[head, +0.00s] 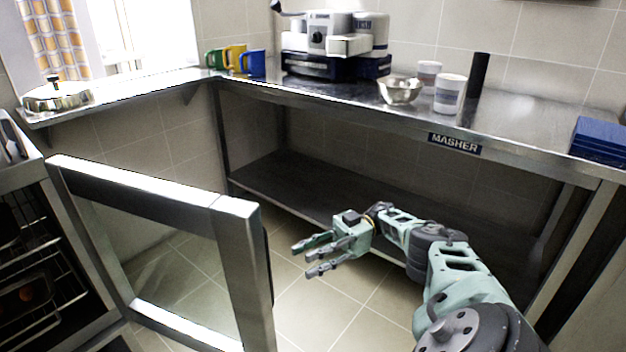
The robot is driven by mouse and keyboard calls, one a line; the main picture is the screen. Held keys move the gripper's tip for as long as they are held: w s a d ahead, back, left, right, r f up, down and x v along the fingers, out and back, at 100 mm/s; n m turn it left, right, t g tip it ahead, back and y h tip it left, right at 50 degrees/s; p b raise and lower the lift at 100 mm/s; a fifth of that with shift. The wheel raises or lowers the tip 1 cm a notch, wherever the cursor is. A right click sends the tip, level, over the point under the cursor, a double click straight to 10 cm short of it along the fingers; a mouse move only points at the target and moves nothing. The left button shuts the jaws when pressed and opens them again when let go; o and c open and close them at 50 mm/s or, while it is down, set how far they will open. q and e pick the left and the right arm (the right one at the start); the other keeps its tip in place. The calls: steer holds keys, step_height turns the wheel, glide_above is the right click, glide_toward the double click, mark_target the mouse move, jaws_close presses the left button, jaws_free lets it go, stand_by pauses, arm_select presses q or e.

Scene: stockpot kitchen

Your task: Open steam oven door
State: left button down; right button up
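The steam oven (30,260) stands at the left edge, with wire racks showing inside. Its door (235,270), a steel frame around a glass pane, is swung well open and stands out from the oven towards the middle of the view. A dark strip, perhaps the handle, shows at the door's right edge. My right gripper (308,258) is just to the right of that edge, with its fingers pointing left towards it. Its fingers are spread and empty, and a gap shows between them and the door. My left gripper is not in view.
A steel counter (535,125) with a lower shelf (290,185) runs behind my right arm. It carries mugs (235,58), a machine (330,45), a metal bowl (400,90) and white canisters (449,94). A lidded pan (57,97) sits at left. Tiled floor (345,305) is clear.

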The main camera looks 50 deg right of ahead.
steer(key=shift+s+d+r, duration=0.1)
steer(key=shift+s+d, duration=0.05)
steer(key=shift+d, duration=0.3)
stand_by(0.3)
